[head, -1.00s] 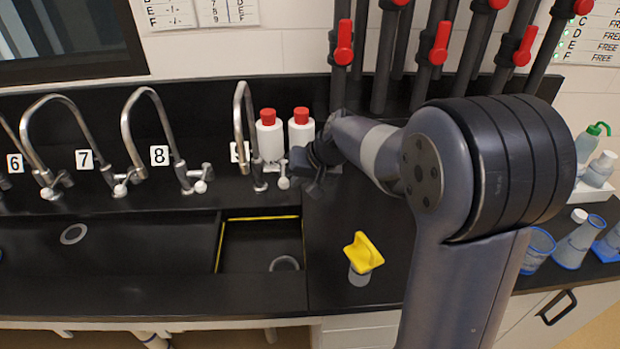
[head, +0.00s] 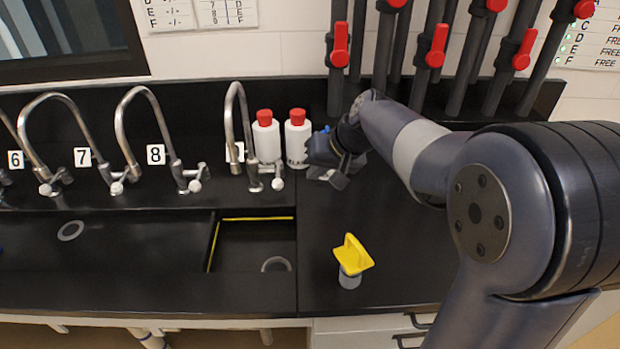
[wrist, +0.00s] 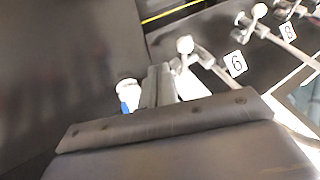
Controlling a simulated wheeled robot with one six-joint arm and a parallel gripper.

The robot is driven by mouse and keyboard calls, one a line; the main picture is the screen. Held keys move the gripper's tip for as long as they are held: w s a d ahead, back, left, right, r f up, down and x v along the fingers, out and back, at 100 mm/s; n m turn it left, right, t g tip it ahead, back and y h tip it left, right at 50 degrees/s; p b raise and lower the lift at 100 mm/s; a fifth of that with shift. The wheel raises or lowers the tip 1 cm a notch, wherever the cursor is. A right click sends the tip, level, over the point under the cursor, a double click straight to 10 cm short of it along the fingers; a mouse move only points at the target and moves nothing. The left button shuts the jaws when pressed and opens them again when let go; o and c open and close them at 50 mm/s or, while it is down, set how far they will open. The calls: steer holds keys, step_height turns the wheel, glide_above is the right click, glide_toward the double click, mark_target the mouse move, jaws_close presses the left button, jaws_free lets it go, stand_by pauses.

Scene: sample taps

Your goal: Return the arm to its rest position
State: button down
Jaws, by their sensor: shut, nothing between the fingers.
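My gripper (head: 328,176) is shut and empty. It hangs over the black bench just right of the two white bottles and tap 9. A gap shows between it and the handle of tap 9 (head: 278,183). My arm reaches in from the lower right, bent at the elbow. In the wrist view the closed fingers of my gripper (wrist: 158,85) point toward the bench, and tap handles and number labels lie beyond them.
Two white bottles with red caps (head: 297,142) stand beside tap 9. A yellow-topped grey piece (head: 352,262) stands on the bench. Dark pipes with red valves (head: 436,46) rise behind my gripper. A sink (head: 110,250) lies left.

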steer(key=v, duration=0.4)
steer(key=shift+s+d+r, duration=0.1)
steer(key=shift+s+r, duration=0.2)
steer(key=shift+r, duration=0.05)
